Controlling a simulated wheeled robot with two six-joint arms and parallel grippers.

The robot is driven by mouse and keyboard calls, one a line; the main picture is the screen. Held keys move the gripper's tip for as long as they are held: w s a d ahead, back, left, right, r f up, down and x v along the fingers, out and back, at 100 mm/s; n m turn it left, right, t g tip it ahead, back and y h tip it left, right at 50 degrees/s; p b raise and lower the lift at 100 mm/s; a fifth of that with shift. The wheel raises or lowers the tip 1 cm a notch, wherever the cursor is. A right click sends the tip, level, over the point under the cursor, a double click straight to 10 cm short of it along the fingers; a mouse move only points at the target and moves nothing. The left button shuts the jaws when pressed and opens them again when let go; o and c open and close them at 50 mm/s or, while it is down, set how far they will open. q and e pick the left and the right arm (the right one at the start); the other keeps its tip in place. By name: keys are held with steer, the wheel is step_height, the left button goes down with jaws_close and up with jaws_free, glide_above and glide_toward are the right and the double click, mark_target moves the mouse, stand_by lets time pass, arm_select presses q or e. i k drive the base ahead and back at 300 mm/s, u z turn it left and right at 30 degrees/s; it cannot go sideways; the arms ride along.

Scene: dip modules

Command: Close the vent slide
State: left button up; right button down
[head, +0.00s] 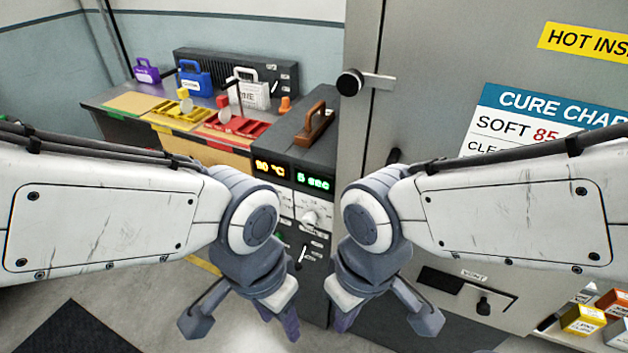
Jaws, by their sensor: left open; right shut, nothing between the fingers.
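The vent slide is on the front of the large grey cabinet at the lower right, under a small white VENT label (474,275). A dark opening (440,280) shows at the left of its recess. A dark knob (483,306) stands out on the slide at the right. My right gripper (347,318) is shut and empty, to the left of the vent and apart from it. My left gripper (288,322) is open and empty, further left in front of the bench. Its fingertips are partly hidden by its own body.
The grey cabinet (440,60) has a door handle (366,82) and a cure chart (540,125). A bench at the left holds a dark control box with displays (285,172) and colored trays (235,122). Small boxes (583,320) sit at the lower right.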

mark_target(485, 300)
steer(key=z, duration=1.25)
